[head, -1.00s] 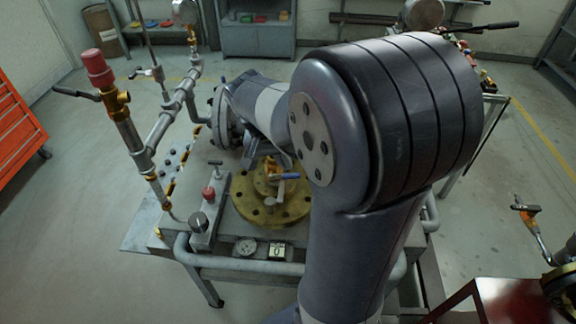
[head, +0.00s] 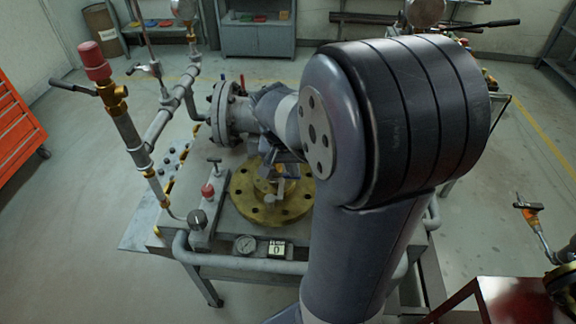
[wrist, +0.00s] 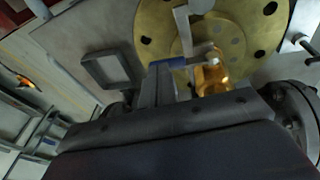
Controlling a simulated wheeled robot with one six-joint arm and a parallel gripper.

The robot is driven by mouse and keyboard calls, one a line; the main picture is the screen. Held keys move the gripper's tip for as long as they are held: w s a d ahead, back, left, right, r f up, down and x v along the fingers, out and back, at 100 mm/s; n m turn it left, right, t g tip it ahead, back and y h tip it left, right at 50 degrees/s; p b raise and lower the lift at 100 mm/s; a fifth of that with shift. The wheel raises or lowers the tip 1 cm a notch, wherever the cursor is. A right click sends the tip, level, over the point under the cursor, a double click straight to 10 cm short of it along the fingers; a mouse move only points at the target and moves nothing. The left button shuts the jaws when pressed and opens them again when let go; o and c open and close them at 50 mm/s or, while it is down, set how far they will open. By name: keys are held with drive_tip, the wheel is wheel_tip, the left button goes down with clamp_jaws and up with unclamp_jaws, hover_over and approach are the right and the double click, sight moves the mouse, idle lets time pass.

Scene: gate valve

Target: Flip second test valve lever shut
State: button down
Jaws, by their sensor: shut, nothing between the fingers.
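A brass valve (wrist: 212,76) sits on a round brass flange (head: 257,211), which also shows in the wrist view (wrist: 150,24). A blue-sleeved lever (wrist: 172,62) lies beside the valve in the wrist view. My gripper (wrist: 167,76) is shut and empty, its tips right at the blue lever; I cannot tell whether they touch. In the head view my gripper (head: 284,153) is over the far side of the flange and hides the blue lever and most of the valve. Which valve counts as second is not marked.
A pipe stand with a red cap (head: 95,60) and a black-handled lever (head: 74,88) rises left of the flange. A red knob (head: 207,191), a gauge (head: 245,244) and a counter (head: 277,248) line the bench front. A grey flanged pipe (head: 227,112) stands behind.

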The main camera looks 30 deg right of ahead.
idle(0.5)
drive_tip(key=shift+r+p, duration=1)
drive_tip(key=s+d+p+v, duration=0.1)
drive_tip(key=p+v, duration=0.1)
drive_tip(key=v, duration=1.1)
drive_tip(key=shift+s+d+r, duration=0.15)
drive_tip(key=shift+d+r, duration=0.1)
drive_tip(key=shift+d, duration=0.15)
drive_tip(key=shift+w+a+f+b+x, duration=0.15)
drive_tip(key=shift+a+b+x, duration=0.35)
drive_tip(key=shift+x, duration=1.95)
drive_tip(key=shift+w+a+f+b+x, duration=0.2)
drive_tip(key=shift+b+x, duration=0.45)
drive_tip(key=shift+x, duration=1.85)
drive_tip(key=shift+w+a+r+b+x, duration=0.1)
drive_tip(key=shift+w+a+b+x, duration=0.3)
drive_tip(key=shift+x, duration=2.05)
drive_tip(key=shift+s, duration=0.15)
